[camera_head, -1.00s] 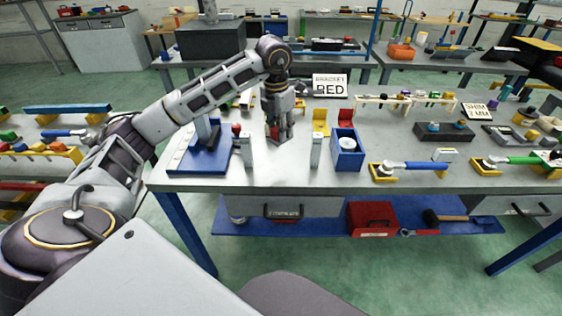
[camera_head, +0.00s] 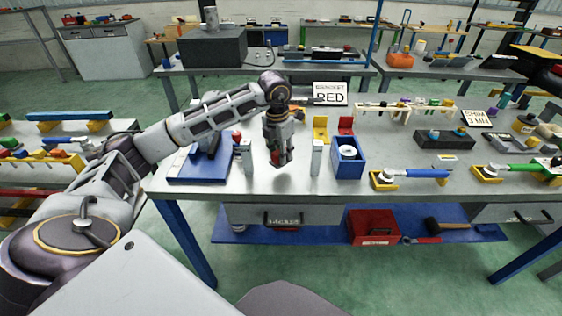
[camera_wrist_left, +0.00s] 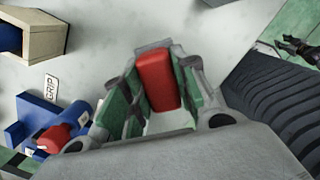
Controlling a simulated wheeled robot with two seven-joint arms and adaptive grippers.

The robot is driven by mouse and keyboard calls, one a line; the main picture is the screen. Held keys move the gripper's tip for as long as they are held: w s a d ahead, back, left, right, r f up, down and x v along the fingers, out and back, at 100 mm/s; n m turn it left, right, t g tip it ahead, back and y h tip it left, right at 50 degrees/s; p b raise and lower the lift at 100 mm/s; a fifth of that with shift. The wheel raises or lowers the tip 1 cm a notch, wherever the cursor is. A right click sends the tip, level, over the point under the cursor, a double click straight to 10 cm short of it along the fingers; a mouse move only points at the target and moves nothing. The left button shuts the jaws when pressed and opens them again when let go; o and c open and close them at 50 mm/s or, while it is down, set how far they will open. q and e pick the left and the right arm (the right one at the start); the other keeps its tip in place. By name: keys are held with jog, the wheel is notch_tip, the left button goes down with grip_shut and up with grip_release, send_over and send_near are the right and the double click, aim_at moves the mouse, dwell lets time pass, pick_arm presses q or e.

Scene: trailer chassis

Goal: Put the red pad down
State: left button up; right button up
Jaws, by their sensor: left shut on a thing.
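My left gripper (camera_head: 281,157) is shut on the red pad (camera_wrist_left: 157,80), pointing down over the near part of the grey bench (camera_head: 290,187). In the left wrist view the pad lies between the green-lined fingers (camera_wrist_left: 150,95). In the head view the fingers hide most of the pad. The gripper hangs between two short grey posts (camera_head: 247,158) and (camera_head: 316,158), apart from both. The pad seems a little above the bench top; contact cannot be judged. My right gripper is not seen.
A blue fixture (camera_head: 187,172) stands left of the posts. A blue box (camera_head: 348,170) holding a white roll stands right of them. The bench front is clear.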

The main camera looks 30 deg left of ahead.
aim_at(278, 152)
pick_arm(q)
jog(key=shift+f, duration=1.85)
jog(key=shift+f, duration=0.1)
jog(key=o, duration=1.1)
jog(key=shift+c, duration=0.2)
jog(key=r, duration=0.4)
jog(key=s+r, duration=0.1)
jog(key=r, duration=0.7)
jog(key=shift+s+a+r, duration=0.1)
jog(key=shift+s, duration=0.05)
